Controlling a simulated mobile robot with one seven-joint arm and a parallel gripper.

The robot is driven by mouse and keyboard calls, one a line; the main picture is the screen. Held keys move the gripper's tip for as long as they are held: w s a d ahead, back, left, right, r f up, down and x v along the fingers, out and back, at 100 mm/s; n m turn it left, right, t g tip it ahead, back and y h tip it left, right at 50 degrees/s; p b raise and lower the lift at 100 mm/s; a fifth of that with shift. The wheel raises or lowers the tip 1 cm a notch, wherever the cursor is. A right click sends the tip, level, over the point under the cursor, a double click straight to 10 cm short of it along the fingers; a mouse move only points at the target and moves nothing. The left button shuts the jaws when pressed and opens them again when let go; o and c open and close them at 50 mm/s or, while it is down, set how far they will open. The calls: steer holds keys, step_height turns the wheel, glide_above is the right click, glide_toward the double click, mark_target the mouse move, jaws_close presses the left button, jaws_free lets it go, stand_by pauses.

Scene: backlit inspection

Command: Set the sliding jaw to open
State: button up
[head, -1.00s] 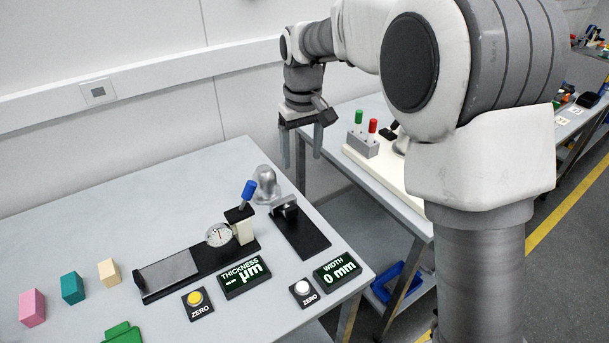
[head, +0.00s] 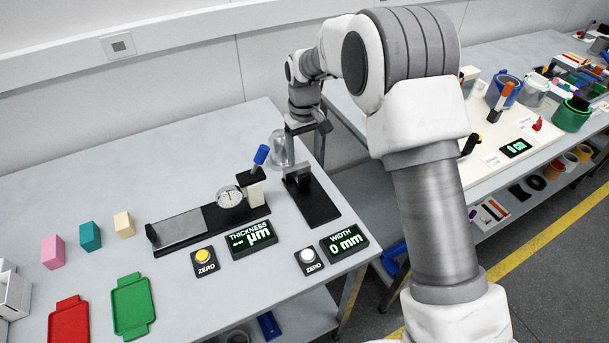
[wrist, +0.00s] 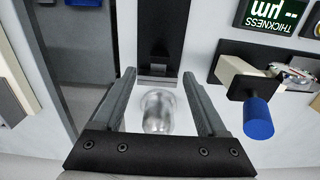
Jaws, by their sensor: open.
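The width gauge is a black rail (head: 318,205) lying on the table in the head view. A grey metal jaw block (head: 297,172) stands at its far end; which part slides is hard to tell. In the wrist view the dark rail (wrist: 160,28) runs away from my gripper, with the grey jaw edge (wrist: 157,71) at its near end. The width display (head: 344,241) reads 0 mm. My gripper (wrist: 160,77) is open and empty, its fingers spread either side of the rail's end.
A shiny silver rounded object (wrist: 158,110) stands near the rail's end, seen between my fingers. The thickness gauge (head: 180,229) with its blue-handled lever (head: 261,155) is beside the rail. Zero buttons (head: 307,257) are in front. Coloured blocks (head: 90,236) are at left.

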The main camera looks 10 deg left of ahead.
mark_target(304, 174)
step_height(304, 174, down, 8)
steer(key=shift+f, duration=0.2)
jaws_close()
stand_by(0.4)
stand_by(1.1)
